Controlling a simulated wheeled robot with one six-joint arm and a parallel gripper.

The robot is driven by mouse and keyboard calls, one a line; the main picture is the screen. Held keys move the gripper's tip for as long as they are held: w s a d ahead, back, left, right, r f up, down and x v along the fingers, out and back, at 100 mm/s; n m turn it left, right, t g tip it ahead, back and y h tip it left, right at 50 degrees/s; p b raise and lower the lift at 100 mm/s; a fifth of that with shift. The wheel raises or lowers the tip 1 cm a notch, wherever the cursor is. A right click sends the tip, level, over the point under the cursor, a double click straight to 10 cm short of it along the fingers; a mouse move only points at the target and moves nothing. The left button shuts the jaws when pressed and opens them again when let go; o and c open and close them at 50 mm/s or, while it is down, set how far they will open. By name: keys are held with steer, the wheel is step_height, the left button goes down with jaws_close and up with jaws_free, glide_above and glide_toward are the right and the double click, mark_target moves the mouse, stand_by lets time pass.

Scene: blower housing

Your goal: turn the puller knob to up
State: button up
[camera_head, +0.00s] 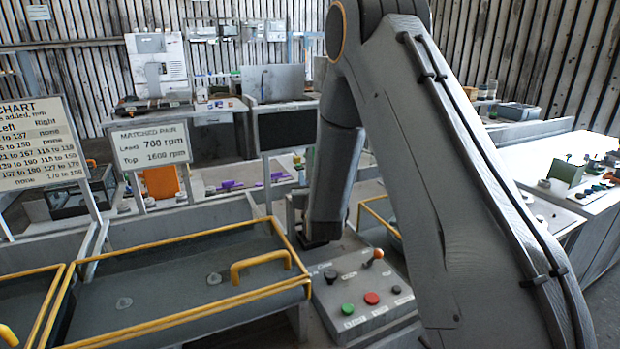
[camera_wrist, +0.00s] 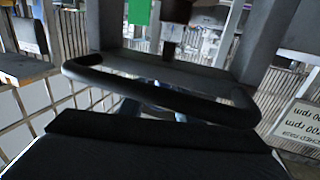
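A grey control panel (camera_head: 340,325) stands at the lower middle of the head view. It carries a black knob (camera_head: 331,276), an orange-topped lever (camera_head: 376,256), a green button (camera_head: 347,309), a red button (camera_head: 371,298) and a small dark control (camera_head: 396,289). The labels are too small to read, so I cannot tell which is the puller knob. My gripper (camera_head: 314,238) is at the dark lower end of my arm, by the panel's far left corner. Its fingers are not clear there. The wrist view shows dark bars close up, with no fingertips I can make out.
A tray with a yellow rail (camera_head: 160,325) and handle adjoins the panel on the left. A speed sign (camera_head: 151,146) and a chart (camera_head: 35,150) stand behind it. The sign appears upside down in the wrist view (camera_wrist: 302,124). Another control bench (camera_head: 560,185) is at right.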

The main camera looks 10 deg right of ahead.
steer(key=shift+n+y+b, duration=0.3)
steer(key=shift+y, duration=0.1)
steer(key=shift+s+a+n+g+y+b, duration=0.25)
steer(key=shift+a+n+g+y+b, duration=0.5)
steer(key=shift+n+g+y, duration=1.1)
steer(key=shift+s+a+n+g+y+b, duration=0.35)
steer(key=shift+n+g+y+b, duration=0.6)
steer(key=shift+n+y, duration=1.85)
steer(key=shift+s+a+n+g+y+b, duration=0.2)
steer(key=shift+a+n+g+y+b, duration=0.7)
steer(key=shift+y, duration=2.45)
steer(key=shift+d+r+n+g, duration=0.1)
steer(key=shift+d+n+g, duration=0.1)
steer(key=shift+n+g, duration=0.25)
steer(key=o, duration=1.1)
steer(key=shift+c, duration=0.2)
step_height(320, 180, up, 10)
steer(key=b, duration=0.2)
steer(key=shift+b, duration=0.35)
